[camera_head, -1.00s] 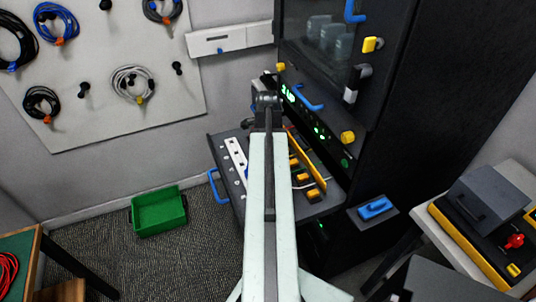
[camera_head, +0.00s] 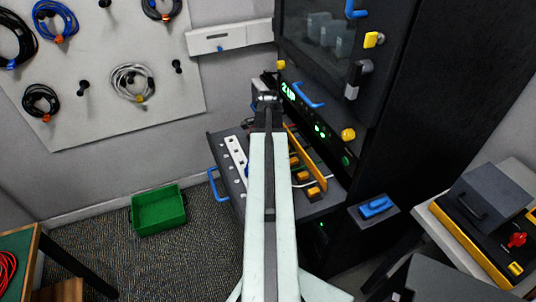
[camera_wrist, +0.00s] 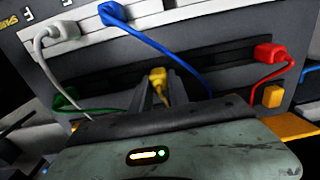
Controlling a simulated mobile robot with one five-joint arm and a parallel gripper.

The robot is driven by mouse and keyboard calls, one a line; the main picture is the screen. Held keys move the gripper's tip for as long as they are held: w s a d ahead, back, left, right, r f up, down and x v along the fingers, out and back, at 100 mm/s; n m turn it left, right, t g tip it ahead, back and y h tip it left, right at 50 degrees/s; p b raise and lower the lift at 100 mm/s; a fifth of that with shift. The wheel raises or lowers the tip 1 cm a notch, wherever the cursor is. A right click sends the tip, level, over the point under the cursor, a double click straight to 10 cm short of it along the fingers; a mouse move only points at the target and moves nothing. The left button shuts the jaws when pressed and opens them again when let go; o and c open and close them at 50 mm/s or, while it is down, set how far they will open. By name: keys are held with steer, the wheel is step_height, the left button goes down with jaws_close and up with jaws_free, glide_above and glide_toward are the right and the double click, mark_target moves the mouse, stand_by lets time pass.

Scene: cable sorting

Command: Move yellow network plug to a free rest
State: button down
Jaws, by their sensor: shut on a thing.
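The yellow network plug (camera_wrist: 157,76) is near the middle of the wrist view, in front of a dark slotted strip on the panel, with its yellow cable running down. My gripper (camera_wrist: 162,88) has its two dark fingers on either side of the plug and is shut on it. I cannot tell if the plug touches the strip. A white plug (camera_wrist: 63,31) and a blue plug (camera_wrist: 113,13) sit on the upper pale strip. A green plug (camera_wrist: 66,97) and a red plug (camera_wrist: 269,52) are on the lower row. In the head view my gripper's fingertips and the yellow plug are hidden.
A pulled-out tray (camera_head: 226,152) with a white strip (camera_head: 236,158) and several yellow blocks lies beneath my arm. The black rack (camera_head: 420,110) stands to the right. A green bin (camera_head: 158,210) is on the floor at left. A yellow block (camera_wrist: 272,97) is below the red plug.

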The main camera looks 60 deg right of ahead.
steer(key=shift+f+b, duration=0.35)
steer(key=shift+f, duration=0.05)
steer(key=c, duration=1.2)
jaws_free()
steer(key=shift+o, duration=0.2)
steer(key=o, duration=0.5)
steer(key=shift+c, duration=0.2)
steer(key=shift+r, duration=0.1)
step_height(320, 180, up, 7)
steer(key=p, duration=0.7)
